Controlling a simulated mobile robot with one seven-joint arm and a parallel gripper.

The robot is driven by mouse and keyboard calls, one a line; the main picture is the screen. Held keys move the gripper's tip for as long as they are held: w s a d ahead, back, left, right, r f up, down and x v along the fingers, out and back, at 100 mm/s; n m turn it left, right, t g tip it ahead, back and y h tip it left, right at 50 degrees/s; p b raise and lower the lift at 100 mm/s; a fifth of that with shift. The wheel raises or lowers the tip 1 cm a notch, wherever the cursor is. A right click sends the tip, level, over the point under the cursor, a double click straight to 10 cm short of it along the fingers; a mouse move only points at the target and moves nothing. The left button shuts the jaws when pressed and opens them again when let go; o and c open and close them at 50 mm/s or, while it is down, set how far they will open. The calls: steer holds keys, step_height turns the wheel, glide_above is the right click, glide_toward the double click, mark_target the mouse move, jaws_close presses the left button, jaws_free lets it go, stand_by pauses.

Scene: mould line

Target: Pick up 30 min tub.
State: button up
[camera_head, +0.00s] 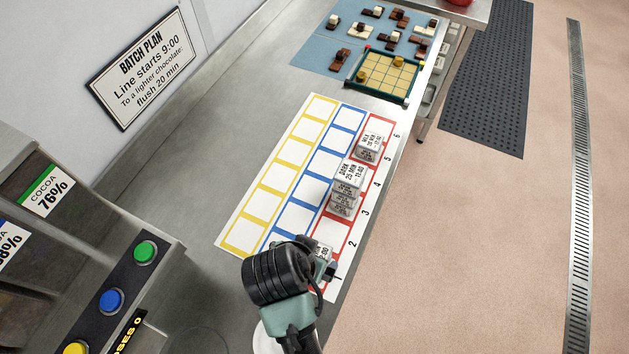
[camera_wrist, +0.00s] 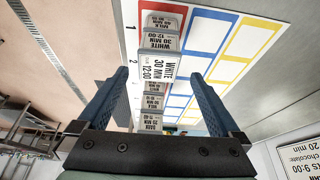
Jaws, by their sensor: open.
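The 30 min tub (camera_wrist: 157,69) is a pale tub labelled WHITE 30 MIN 12:00. It shows in the middle of the wrist view, in line between my two fingers. My gripper (camera_wrist: 157,88) is open, with one blue finger on each side of the tub's line. I cannot tell how far the fingertips are from it. In the head view my gripper (camera_head: 326,268) is over the near end of the mat, and a tub (camera_head: 322,250) ending in ":00" shows partly behind it. The rest of that tub is hidden by my arm.
A white mat (camera_head: 232,243) with yellow, blue and red squares lies on the steel counter. Tubs labelled DARK 25 MIN (camera_head: 351,172) and MILK (camera_head: 372,139) stand along the red column. Coloured buttons (camera_head: 111,301) are at lower left.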

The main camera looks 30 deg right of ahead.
steer(key=shift+p+x, duration=0.7)
steer(key=shift+x, duration=1.9)
steer(key=shift+s, duration=0.1)
steer(key=shift+c, duration=0.2)
steer(key=c, duration=1.4)
steer(key=shift+r, duration=0.15)
step_height(320, 180, up, 9)
steer(key=shift+d+r+b, duration=0.1)
steer(key=shift+r+b, duration=0.1)
steer(key=shift+b, duration=0.35)
step_height(320, 180, up, 8)
steer(key=p, duration=0.7)
steer(key=shift+f+p, duration=0.25)
steer(key=shift+p, duration=0.05)
